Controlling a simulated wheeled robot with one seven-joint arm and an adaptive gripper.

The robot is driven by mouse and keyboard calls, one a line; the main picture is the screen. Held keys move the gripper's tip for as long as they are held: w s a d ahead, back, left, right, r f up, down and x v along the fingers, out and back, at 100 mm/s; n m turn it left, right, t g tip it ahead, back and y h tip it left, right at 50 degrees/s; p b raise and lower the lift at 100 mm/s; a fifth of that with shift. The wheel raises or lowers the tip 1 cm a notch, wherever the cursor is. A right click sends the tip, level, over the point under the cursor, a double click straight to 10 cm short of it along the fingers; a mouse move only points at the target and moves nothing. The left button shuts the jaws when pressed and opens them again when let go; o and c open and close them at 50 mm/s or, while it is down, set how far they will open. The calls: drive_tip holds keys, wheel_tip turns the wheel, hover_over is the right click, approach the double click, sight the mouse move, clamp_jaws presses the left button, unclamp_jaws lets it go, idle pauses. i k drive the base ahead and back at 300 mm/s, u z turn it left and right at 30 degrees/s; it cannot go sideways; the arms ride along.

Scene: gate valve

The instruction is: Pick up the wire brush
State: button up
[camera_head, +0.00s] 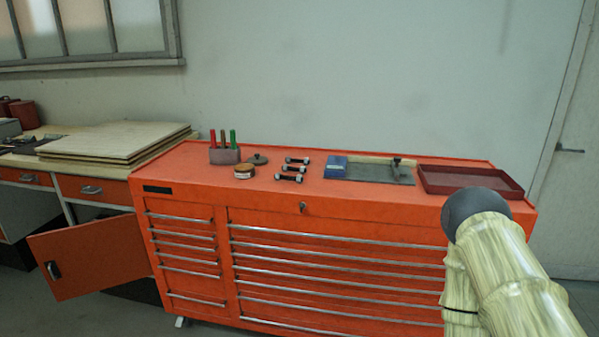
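A long pale wooden piece (370,159) lies along the back edge of a dark grey mat on the orange tool cabinet. It may be the wire brush's handle, but bristles are too small to make out. A dark tool (397,167) lies at the mat's right part, and a blue block (336,167) sits at its left end. My arm, in a pale streaked cover with a dark round joint, rises at the lower right, in front of the cabinet. My gripper is not seen in this view.
The orange cabinet (330,207) also bears a holder (224,156) with red and green-handled tools, round tins (244,172), several bolts (290,171) and a dark red tray (470,174). At left are a workbench with stacked boards (120,141) and an open orange door (90,257).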

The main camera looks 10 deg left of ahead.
sight(222, 132)
drive_tip(key=u, duration=0.8)
drive_tip(key=i, duration=1.55)
drive_tip(key=z, duration=0.9)
